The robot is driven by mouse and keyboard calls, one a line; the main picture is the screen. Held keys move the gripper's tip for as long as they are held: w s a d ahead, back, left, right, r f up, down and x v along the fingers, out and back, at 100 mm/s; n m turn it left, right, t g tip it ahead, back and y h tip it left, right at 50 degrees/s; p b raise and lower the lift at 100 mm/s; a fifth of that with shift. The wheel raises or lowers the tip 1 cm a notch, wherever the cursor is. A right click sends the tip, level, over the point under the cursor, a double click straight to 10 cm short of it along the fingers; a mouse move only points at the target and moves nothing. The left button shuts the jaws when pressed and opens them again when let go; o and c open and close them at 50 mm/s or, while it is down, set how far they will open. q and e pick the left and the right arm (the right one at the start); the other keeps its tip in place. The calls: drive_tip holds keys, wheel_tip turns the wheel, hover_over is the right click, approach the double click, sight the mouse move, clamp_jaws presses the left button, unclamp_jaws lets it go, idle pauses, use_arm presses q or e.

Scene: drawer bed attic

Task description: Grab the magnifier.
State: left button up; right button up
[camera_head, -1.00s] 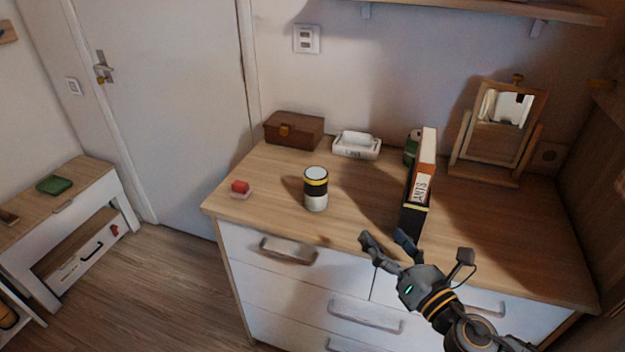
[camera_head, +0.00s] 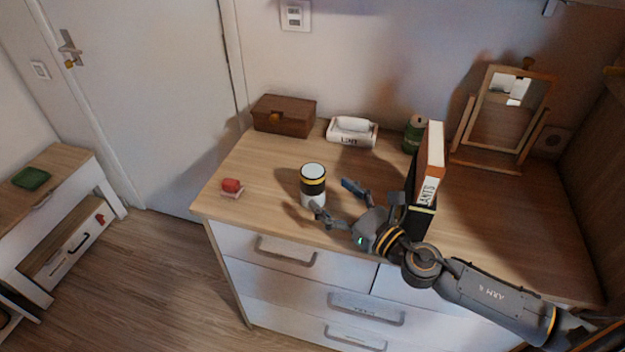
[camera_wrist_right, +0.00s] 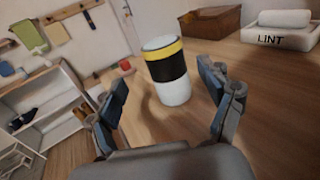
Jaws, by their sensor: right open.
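An upright cylinder (camera_head: 312,181) with a pale round top, a yellow band, a black middle and a white base stands on the dresser. It may be the magnifier; no handled magnifier shows. In the right wrist view the cylinder (camera_wrist_right: 169,72) stands ahead, between the lines of the two spread fingers. My right gripper (camera_head: 335,199) is open and empty, low over the dresser's front part, just right of the cylinder. One fingertip overlaps the cylinder's base in the head view; I cannot tell whether they touch. My left gripper is not in view.
The dresser top (camera_head: 262,180) is clear left of the cylinder, except for a small red item (camera_head: 231,186). Upright books (camera_head: 428,175) stand close to my right arm. A brown box (camera_head: 284,116), lint tray (camera_head: 351,132), green can (camera_head: 413,134) and mirror (camera_head: 500,118) stand behind.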

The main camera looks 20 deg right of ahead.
sight(322, 184)
drive_tip(key=shift+x, duration=0.9)
drive_tip(key=shift+w+a, duration=0.1)
drive_tip(key=shift+w, duration=0.05)
drive_tip(key=x, duration=0.1)
drive_tip(key=p+x, duration=0.1)
drive_tip(key=x, duration=0.2)
drive_tip(key=shift+w+p, duration=0.3)
drive_tip(key=shift+p, duration=0.05)
drive_tip(key=shift+w, duration=0.3)
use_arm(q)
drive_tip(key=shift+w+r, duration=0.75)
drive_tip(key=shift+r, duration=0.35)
use_arm(e)
drive_tip(key=shift+s, duration=0.1)
drive_tip(key=shift+c, duration=0.2)
drive_tip(key=c, duration=1.3)
drive_tip(key=shift+r, duration=0.1)
